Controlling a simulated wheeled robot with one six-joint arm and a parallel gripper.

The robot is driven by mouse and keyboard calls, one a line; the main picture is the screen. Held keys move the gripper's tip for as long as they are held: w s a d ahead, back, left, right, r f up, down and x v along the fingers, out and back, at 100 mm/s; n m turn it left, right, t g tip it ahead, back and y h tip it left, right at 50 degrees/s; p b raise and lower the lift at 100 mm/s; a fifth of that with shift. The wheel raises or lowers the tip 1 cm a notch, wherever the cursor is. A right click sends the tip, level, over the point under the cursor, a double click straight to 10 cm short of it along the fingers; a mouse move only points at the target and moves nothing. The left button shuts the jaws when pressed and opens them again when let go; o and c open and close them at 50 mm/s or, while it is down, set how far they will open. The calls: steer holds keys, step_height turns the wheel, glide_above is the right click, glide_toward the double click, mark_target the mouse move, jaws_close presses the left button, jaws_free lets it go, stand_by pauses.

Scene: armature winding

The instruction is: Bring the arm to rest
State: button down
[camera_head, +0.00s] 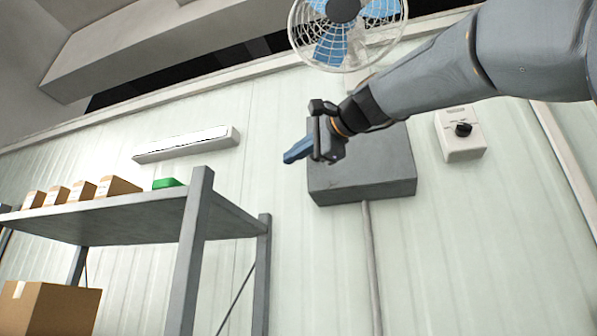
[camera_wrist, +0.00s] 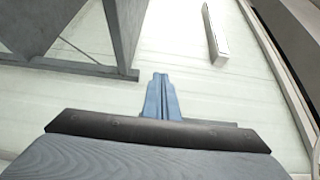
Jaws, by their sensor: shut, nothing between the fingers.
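My gripper (camera_head: 288,157) is in the head view, at the end of my grey arm, which reaches in from the upper right. Its blue fingers point left and slightly down, and they are together with nothing between them. In the wrist view the blue fingers (camera_wrist: 162,80) show closed side by side, with the pale wall behind them. In the head view the gripper appears in front of a grey wall box, to the right of the shelf. How far it is from the wall, I cannot tell.
A grey metal shelf (camera_head: 110,222) at the left holds several small cartons (camera_head: 117,186) and a green item (camera_head: 167,183). A larger carton (camera_head: 50,308) is below. The wall has a grey box (camera_head: 375,185), a fan (camera_head: 345,35), a switch (camera_head: 460,135) and a long white fixture (camera_head: 187,145).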

steer(key=shift+s+a, duration=0.3)
steer(key=shift+s, duration=0.45)
steer(key=w+d+f+g+h, duration=0.1)
steer(key=w+f, duration=0.3)
steer(key=f, duration=0.3)
steer(key=w+d+f+h, duration=0.15)
steer(key=w+f, duration=0.25)
steer(key=f, duration=0.4)
steer(key=w+d+f+n+g+h, duration=0.1)
steer(key=d+f+n+g+h, duration=0.15)
steer(key=f, duration=1.45)
steer(key=w+d+f+n+g+h, duration=0.1)
steer(key=d+f+g+h, duration=0.15)
steer(key=f, duration=1.45)
steer(key=s+d+f+n+g, duration=0.2)
steer(key=s+f, duration=0.3)
steer(key=f, duration=0.5)
steer(key=s+d+f+n+g, duration=0.15)
steer(key=s+f, duration=0.25)
steer(key=f, duration=0.6)
steer(key=s+d+f+n+g+h, duration=0.1)
steer(key=s+d+f+n+g, duration=0.1)
steer(key=s+f, duration=0.6)
steer(key=s+d+f+n+g+h, duration=0.1)
steer(key=s+d+f+n+g, duration=0.1)
steer(key=s+f, duration=0.6)
steer(key=shift+s+d+f, duration=0.15)
steer(key=shift+s, duration=0.65)
